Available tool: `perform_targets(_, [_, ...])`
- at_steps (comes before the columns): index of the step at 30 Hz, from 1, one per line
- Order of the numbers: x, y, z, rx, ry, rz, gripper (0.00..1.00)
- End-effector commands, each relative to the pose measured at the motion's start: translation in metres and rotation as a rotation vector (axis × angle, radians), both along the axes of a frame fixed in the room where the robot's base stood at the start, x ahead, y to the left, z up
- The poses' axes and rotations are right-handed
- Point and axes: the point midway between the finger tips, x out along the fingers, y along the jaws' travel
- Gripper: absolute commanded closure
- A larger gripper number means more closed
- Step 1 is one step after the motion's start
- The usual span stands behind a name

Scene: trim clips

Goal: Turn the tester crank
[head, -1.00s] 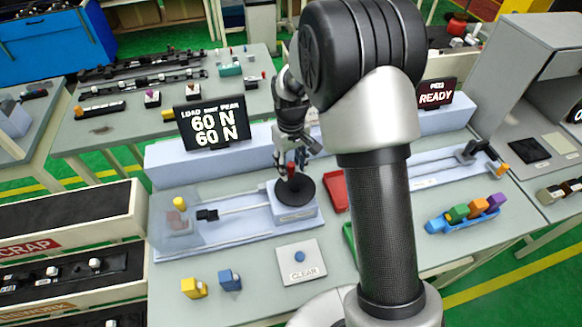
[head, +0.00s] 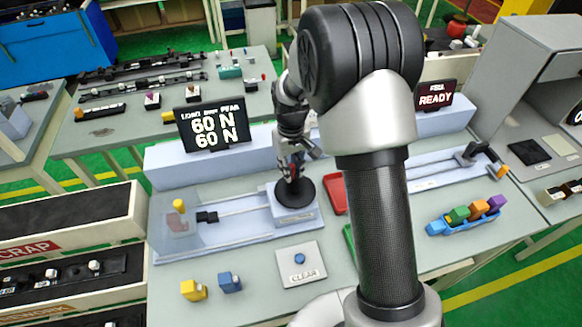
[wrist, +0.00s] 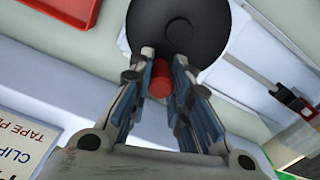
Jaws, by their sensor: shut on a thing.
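The tester crank is a black disc (head: 296,193) on a pale block of the tester (head: 232,232). Its red knob shows in the wrist view (wrist: 159,84), near the disc's lower edge there. My gripper (head: 290,176) is above the disc, and in the wrist view my gripper (wrist: 160,76) has its two fingers shut on the red knob from both sides. The load display (head: 213,125) behind the tester reads 60 N on both lines. A yellow clip (head: 179,205) is at the tester's left end, behind a clear guard.
A CLEAR button pad (head: 301,265) lies in front of the tester, with a yellow clip (head: 193,289) and a blue clip (head: 230,282) to its left. A red tray (head: 335,193) is close to the disc's right. A blue rack (head: 465,222) holds coloured clips.

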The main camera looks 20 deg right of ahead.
Motion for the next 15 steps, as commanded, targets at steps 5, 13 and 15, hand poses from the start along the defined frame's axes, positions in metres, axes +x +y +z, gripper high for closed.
perform_targets(5, [0.0003,0.0000,0.0002,0.000,-0.001,-0.002,1.00])
perform_targets(13, [0.0002,-0.0031,0.0005,0.000,-0.001,-0.064,1.00])
perform_targets(15, [0.0002,-0.0048,0.0006,0.000,-0.001,-0.102,1.00])
